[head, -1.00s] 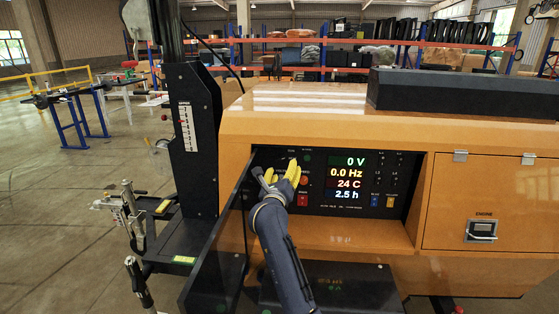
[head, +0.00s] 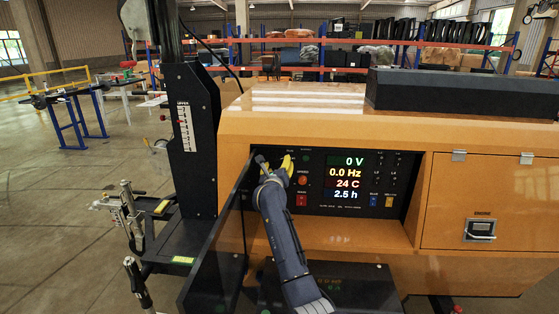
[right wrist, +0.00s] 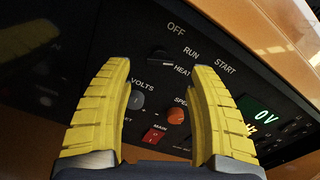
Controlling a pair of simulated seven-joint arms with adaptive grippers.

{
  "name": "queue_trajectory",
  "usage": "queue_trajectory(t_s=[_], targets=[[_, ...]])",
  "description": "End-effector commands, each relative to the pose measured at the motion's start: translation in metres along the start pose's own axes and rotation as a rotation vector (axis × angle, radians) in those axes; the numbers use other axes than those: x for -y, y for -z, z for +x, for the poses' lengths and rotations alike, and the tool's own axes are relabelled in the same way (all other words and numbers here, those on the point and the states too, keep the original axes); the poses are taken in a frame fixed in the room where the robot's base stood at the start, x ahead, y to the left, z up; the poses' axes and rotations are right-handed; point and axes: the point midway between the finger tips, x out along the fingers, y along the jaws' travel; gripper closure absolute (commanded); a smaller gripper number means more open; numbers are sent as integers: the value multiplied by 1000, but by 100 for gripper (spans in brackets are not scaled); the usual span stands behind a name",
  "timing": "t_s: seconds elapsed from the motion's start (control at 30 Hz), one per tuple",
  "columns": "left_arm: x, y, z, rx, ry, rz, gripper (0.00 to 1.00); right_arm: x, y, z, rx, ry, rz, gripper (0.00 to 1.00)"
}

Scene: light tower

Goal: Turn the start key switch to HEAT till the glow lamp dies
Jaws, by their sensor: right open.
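The start key switch is a dark round knob (right wrist: 158,60) on the black control panel (head: 330,210). In the right wrist view it lies beyond and between my open fingers, with OFF, RUN, HEAT and START printed around it. A grey bar on the knob lies toward the HEAT side, but its exact setting is hard to read. My right gripper (head: 276,164) is open and empty in front of the panel's upper left; its yellow fingers (right wrist: 160,85) appear apart from the knob. In the head view the gripper hides the switch. I cannot identify a lit glow lamp. My left gripper is out of view.
An orange SPEED knob (right wrist: 175,116), a grey VOLTS knob (right wrist: 136,100) and a red MAIN switch (right wrist: 154,136) sit close below the key switch. The lit display (head: 348,178) reads 0 V. A dark open panel door (head: 215,250) stands left of my arm.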

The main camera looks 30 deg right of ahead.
Motion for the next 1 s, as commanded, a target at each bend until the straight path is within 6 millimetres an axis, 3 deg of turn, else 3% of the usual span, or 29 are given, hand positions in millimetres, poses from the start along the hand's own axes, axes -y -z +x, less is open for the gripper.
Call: queue_trajectory(t_s=[0.2, 0.4, 0.97, 1.0], targets=[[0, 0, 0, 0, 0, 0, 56, 0, 0, 30, -1, 1, -2, 42], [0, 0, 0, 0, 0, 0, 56, 0, -1, 47, 1, 1, -2, 42], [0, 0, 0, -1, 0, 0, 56, 0, 0, 55, 1, 0, -1, 40], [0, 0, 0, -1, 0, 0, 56, 0, 0, 55, 1, 0, -1, 45]])
